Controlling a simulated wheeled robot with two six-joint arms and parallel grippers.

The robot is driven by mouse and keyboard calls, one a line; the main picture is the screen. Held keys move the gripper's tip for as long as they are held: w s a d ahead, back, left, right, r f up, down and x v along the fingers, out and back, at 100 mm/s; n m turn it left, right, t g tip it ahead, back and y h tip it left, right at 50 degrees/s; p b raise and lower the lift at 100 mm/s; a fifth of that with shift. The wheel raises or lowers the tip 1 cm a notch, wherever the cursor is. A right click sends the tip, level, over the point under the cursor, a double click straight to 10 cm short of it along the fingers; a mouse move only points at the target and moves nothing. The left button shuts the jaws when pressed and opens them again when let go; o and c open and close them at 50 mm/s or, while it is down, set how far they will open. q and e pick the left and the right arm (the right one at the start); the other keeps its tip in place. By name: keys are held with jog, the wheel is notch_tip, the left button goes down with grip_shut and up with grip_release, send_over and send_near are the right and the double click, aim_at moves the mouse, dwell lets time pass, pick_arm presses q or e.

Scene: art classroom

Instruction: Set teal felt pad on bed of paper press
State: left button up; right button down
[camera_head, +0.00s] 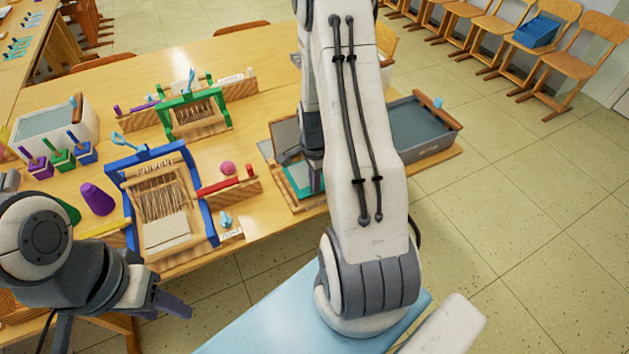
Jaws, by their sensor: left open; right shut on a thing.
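The teal felt pad (291,182) shows as a teal patch beside and under my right gripper (302,168), partly hidden by it and my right arm. The gripper is shut on the pad, over a low wooden-based unit (312,204) that looks like the paper press. My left gripper (172,301) is open and empty, low at the left, in front of the table's near edge.
A blue loom (206,206) and a green loom (190,97) stand left of the press. A grey basin (447,147) is right of it. A purple cone (97,198) and a white tub (90,121) are further left.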

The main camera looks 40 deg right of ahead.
jog(key=shift+f+b, duration=0.4)
jog(key=shift+f, duration=0.25)
dwell(0.4)
dwell(0.4)
jog(key=c, duration=0.9)
grip_release()
notch_tip(320, 180, up, 10)
jog(key=shift+r, duration=0.25)
